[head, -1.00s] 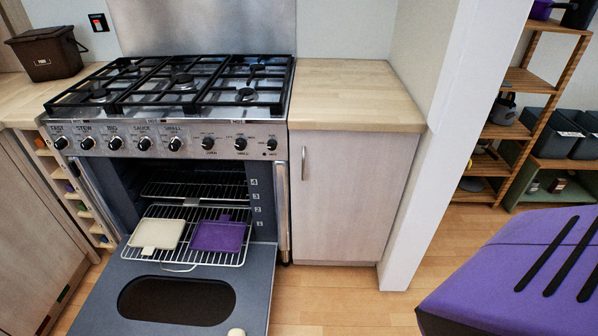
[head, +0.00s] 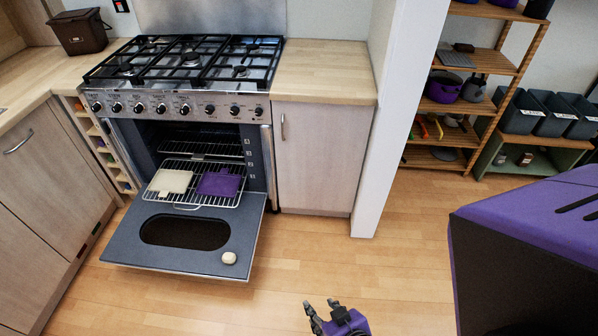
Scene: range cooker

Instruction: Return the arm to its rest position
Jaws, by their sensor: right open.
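My right gripper (head: 322,308) shows at the bottom centre of the head view, over the wooden floor. Its dark fingers are apart and nothing is between them. It is clear of the cooker and of the open oven door (head: 120,243). The purple and black arm housing (head: 525,225) at the lower right is mine. My left gripper is not in view.
The range cooker (head: 180,108) has its door folded down, with a cream board (head: 170,181) and a purple board (head: 219,183) on the pulled-out rack. A small pale round object (head: 229,258) lies on the door. A white wall end (head: 381,130) and shelves (head: 440,120) stand to the right. Floor between is free.

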